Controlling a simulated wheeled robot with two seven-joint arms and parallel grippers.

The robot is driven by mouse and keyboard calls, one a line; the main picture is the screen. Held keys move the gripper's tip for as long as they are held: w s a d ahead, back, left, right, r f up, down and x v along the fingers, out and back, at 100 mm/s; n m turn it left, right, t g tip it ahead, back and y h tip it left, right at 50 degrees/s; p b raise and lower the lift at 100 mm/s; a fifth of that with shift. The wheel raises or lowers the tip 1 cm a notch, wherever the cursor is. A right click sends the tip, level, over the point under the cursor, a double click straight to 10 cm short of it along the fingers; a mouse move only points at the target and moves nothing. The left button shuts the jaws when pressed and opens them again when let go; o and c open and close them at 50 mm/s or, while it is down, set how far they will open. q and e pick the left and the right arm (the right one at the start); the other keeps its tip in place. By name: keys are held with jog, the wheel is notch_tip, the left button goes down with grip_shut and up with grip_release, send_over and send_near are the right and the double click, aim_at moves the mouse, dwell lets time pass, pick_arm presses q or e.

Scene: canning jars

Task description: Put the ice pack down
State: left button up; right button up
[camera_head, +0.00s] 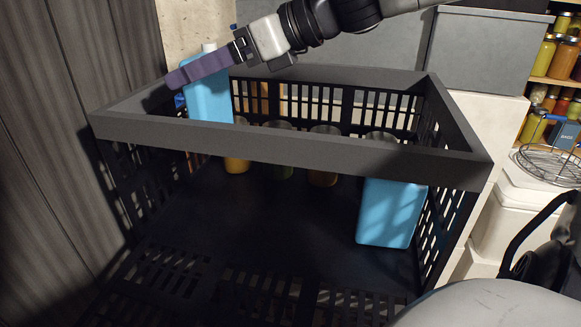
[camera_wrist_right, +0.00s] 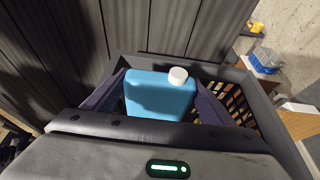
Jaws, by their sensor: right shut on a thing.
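A light-blue ice pack (camera_head: 208,98) with a white cap is upright at the far left corner of the dark crate (camera_head: 290,148). My right gripper (camera_head: 190,75), with purple fingers, is shut on it; in the right wrist view the ice pack (camera_wrist_right: 160,97) stands between both fingers. Its lower end is hidden behind the crate's near rim in the head view, so I cannot tell whether it touches the crate floor. A second blue ice pack (camera_head: 388,212) stands inside the crate at the right. My left gripper is not in view.
Several jars, among them a yellow one (camera_head: 237,163), stand along the crate's far side. The middle of the crate floor (camera_head: 270,225) is bare. A grey panelled wall (camera_head: 45,150) rises close on the left. A wire basket (camera_head: 550,162) and jar shelves are at the right.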

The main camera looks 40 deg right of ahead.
aim_at(221, 117)
notch_tip(221, 117, down, 9)
jog(key=shift+f, duration=0.1)
notch_tip(221, 117, down, 5)
jog(key=shift+r, duration=0.1)
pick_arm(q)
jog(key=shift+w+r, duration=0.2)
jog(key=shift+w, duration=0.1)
pick_arm(e)
jog(key=shift+f+b, duration=0.65)
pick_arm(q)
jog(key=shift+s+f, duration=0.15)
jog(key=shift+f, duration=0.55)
pick_arm(e)
jog(key=o, duration=1.8)
